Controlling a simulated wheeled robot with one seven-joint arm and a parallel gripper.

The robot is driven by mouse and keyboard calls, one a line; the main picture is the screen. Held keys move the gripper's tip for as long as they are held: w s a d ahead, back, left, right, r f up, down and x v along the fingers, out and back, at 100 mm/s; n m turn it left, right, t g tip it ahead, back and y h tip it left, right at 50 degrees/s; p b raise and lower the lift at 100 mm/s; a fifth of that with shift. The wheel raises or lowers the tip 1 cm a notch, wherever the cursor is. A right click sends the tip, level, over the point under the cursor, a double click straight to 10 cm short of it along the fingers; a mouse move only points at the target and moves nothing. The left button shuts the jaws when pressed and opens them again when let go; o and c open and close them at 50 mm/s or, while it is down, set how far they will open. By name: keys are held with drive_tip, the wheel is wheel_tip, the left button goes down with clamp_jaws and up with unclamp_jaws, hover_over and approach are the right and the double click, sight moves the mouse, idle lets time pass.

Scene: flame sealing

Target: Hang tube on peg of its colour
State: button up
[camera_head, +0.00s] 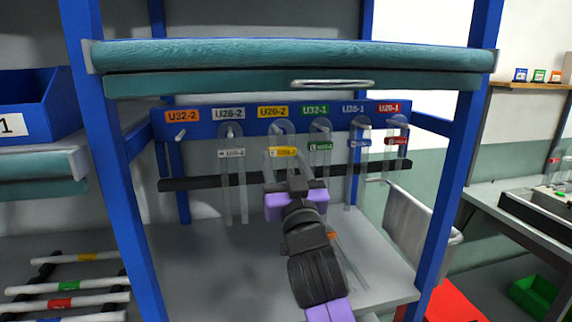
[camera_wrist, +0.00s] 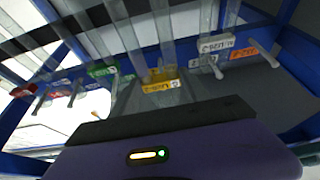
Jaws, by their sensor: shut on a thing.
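A clear U-shaped tube with a yellow tag (camera_head: 283,152) is upright below the yellow U20-2 label (camera_head: 273,112). Its bend overlaps the peg there; I cannot tell whether it rests on it. My gripper (camera_head: 290,186) is shut on this tube below its tag, hiding its lower part. In the wrist view the yellow tag (camera_wrist: 161,86) is straight ahead of my gripper. The orange U32-2 peg (camera_head: 180,134) is bare. A clear tube with an orange tag (camera_head: 332,235) is low behind my arm, partly hidden.
Blue posts (camera_head: 110,170) frame the grey bench (camera_head: 200,275), clear at left.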

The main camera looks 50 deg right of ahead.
drive_tip(key=shift+w+d+f+b, duration=0.2)
drive_tip(key=shift+w+d, duration=0.3)
drive_tip(key=shift+w, duration=0.2)
drive_tip(key=shift+w+d+f+b, duration=0.15)
drive_tip(key=shift+w+d, duration=0.3)
drive_tip(key=shift+w, duration=0.3)
drive_tip(key=shift+w+d+f+b, duration=0.2)
drive_tip(key=shift+w+d, duration=0.3)
drive_tip(key=shift+w, duration=0.2)
drive_tip(key=shift+w+d, duration=0.2)
drive_tip(key=shift+w, duration=0.05)
drive_tip(key=o, duration=1.5)
drive_tip(key=shift+c, duration=0.2)
drive_tip(key=o, duration=0.5)
drive_tip(key=shift+c, duration=0.2)
drive_tip(key=shift+s+a, duration=0.1)
